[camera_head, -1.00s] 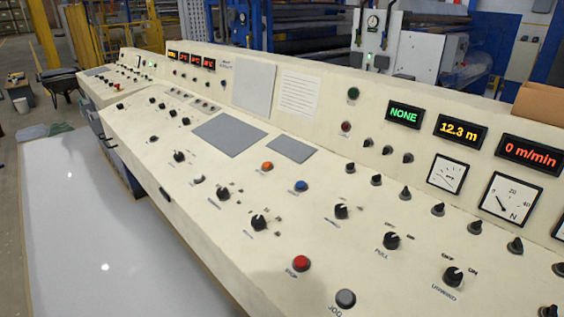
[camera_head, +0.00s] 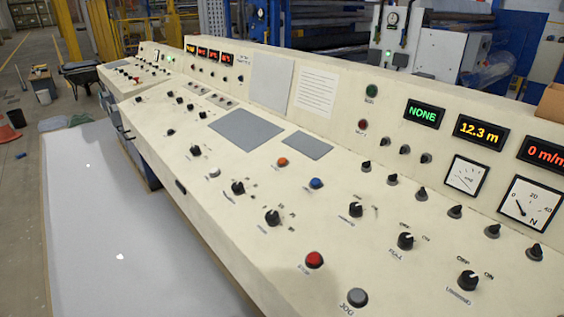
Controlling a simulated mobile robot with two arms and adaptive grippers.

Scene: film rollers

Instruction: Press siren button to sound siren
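A long cream control console (camera_head: 330,220) fills most of the head view. On its sloping top are an orange button (camera_head: 283,161), a blue button (camera_head: 316,183), a red button (camera_head: 314,259) and a grey button (camera_head: 357,297) labelled JOG. On the upright back panel are a green button or lamp (camera_head: 372,90) and a dark red one (camera_head: 363,124). Their small labels are too blurred to read, so I cannot tell which is the siren button. Neither of my grippers is in view.
Several black knobs (camera_head: 405,241) stand up from the console top. Displays read NONE (camera_head: 422,113) and 12.3 m (camera_head: 480,131), above dial gauges (camera_head: 466,175). A pale, glossy surface (camera_head: 100,230) lies left of the console. An orange cone (camera_head: 8,132) stands at the far left.

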